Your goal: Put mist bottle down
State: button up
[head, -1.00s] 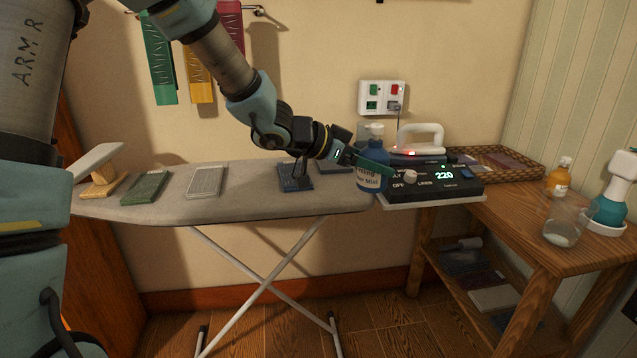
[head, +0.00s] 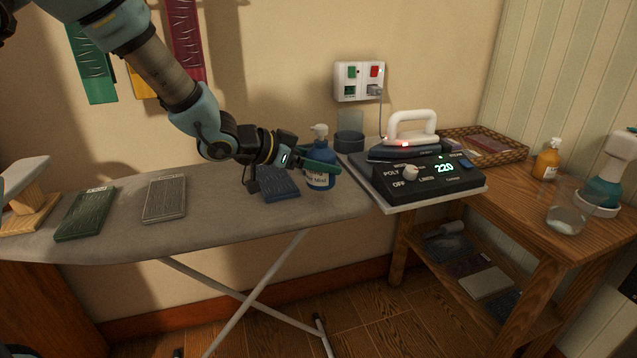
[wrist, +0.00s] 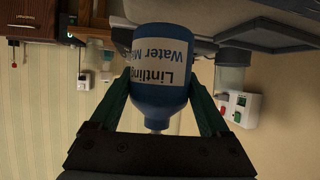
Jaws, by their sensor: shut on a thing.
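The mist bottle (head: 318,181) is blue with a white label and a white pump top. It is upright at the right end of the ironing board (head: 225,222), left of the iron station. My gripper (head: 324,164) is shut around the bottle's body, reaching it from the left. In the wrist view the bottle (wrist: 160,93) appears upside down between the two green fingers, its label reading "Water Mist" in part. I cannot tell whether its base touches the board.
A blue textured pad (head: 281,183) lies just left of the bottle. A grey cup (head: 350,142) stands behind it. The iron (head: 408,135) rests on the station (head: 425,178), which shows 220. Grey (head: 165,198) and green (head: 86,213) pads lie further left.

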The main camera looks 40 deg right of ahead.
aim_at(320, 179)
jog(key=shift+f, duration=2.1)
jog(key=shift+f, duration=0.15)
jog(key=o, duration=1.6)
jog(key=shift+a+r, duration=0.1)
jog(key=shift+r, duration=0.1)
jog(key=v, duration=1.1)
jog(key=shift+w+a+r, duration=0.1)
jog(key=shift+a+r, duration=0.05)
jog(key=shift+a, duration=0.2)
